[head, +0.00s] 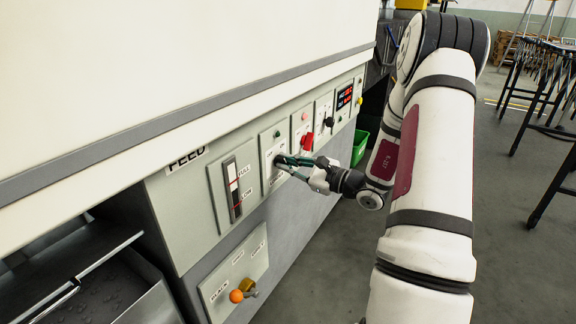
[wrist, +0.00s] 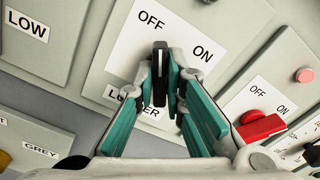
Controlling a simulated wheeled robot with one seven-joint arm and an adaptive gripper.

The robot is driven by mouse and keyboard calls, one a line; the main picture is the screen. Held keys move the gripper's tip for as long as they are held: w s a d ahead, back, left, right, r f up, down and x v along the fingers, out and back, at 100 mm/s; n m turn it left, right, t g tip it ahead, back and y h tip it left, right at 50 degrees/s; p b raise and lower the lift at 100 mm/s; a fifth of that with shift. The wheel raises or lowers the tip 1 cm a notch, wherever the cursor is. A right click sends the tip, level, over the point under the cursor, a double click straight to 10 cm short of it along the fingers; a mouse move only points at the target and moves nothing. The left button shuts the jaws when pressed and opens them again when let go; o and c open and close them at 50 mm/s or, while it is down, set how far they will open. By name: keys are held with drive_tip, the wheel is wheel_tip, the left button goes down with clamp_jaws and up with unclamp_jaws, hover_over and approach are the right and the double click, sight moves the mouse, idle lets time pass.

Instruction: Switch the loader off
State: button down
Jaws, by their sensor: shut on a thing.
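The loader switch (wrist: 160,72) is a black knob on a white plate (wrist: 118,68) marked OFF and ON; the name label below is partly covered by my fingers, with its ends readable. In the wrist view the knob's upper end points up towards the word OFF, with ON to its right. My gripper (wrist: 162,85) has its teal fingers closed on both sides of the knob. In the head view my gripper (head: 282,161) reaches the panel from the right, and its fingers hide most of the knob.
A red switch (head: 307,142) sits just right on the panel. A FEED gauge (head: 233,188) is to the left. An orange-knobbed lever (head: 237,296) is below. A green bin (head: 360,147) stands beyond. The floor to the right is open, with dark stools (head: 545,90) farther off.

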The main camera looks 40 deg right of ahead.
drive_tip(key=c, duration=1.7)
unclamp_jaws()
drive_tip(key=shift+o, duration=0.2)
drive_tip(key=shift+s, duration=0.1)
drive_tip(key=v, duration=1.1)
drive_tip(key=shift+s+d, duration=0.15)
drive_tip(key=shift+s, duration=0.25)
